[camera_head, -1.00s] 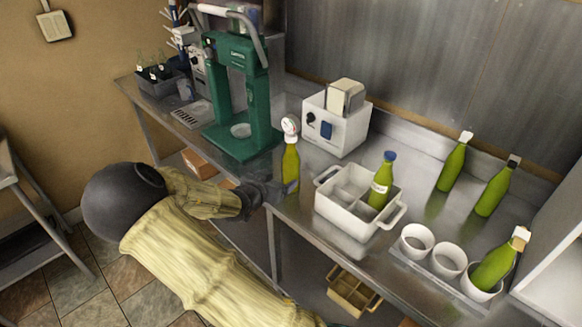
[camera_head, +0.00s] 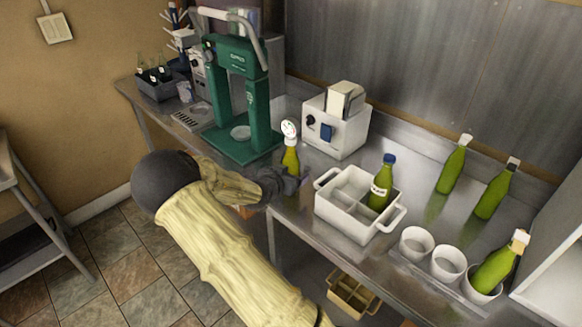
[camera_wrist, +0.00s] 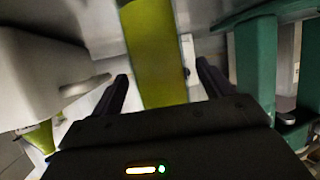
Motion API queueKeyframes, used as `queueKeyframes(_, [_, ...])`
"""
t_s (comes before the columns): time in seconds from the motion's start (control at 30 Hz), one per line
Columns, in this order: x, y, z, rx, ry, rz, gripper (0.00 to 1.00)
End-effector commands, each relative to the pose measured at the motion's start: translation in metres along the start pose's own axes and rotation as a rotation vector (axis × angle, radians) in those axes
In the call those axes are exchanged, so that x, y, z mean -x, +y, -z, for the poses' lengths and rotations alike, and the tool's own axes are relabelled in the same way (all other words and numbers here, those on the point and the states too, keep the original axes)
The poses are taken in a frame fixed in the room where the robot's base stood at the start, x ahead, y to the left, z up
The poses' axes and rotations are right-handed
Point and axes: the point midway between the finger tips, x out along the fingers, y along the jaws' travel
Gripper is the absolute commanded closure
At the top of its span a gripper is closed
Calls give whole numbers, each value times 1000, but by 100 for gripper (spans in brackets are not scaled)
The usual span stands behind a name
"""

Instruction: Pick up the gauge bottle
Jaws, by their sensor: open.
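The gauge bottle (camera_head: 290,158) is a green bottle with a round white gauge on top. It stands upright on the steel counter, between the green machine and the white divided carrier. My gripper (camera_head: 298,184) is at the counter's front edge, close in front of the bottle, and hides its lower part in the head view. In the wrist view the bottle's green body (camera_wrist: 152,50) rises between the two dark fingertips of my open gripper (camera_wrist: 160,82). I cannot tell whether either finger touches it.
The white carrier (camera_head: 349,222) holds a blue-capped green bottle (camera_head: 382,183) just right of my gripper. The green machine (camera_head: 243,100) stands to the left, a white box device (camera_head: 336,124) behind. Several more green bottles and white cups stand further right.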

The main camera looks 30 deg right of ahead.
Motion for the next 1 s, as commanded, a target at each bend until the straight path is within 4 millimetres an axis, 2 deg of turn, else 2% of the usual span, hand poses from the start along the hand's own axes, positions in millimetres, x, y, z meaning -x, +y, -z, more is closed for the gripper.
queueKeyframes(0.1, [-9,0,0,1,-1,1,21])
queueKeyframes(0.63, [-9,0,0,1,-1,1,23])
queueKeyframes(0.9, [-9,0,0,0,-1,1,76])
queueKeyframes(1.0, [-9,0,1,-1,3,1,92])
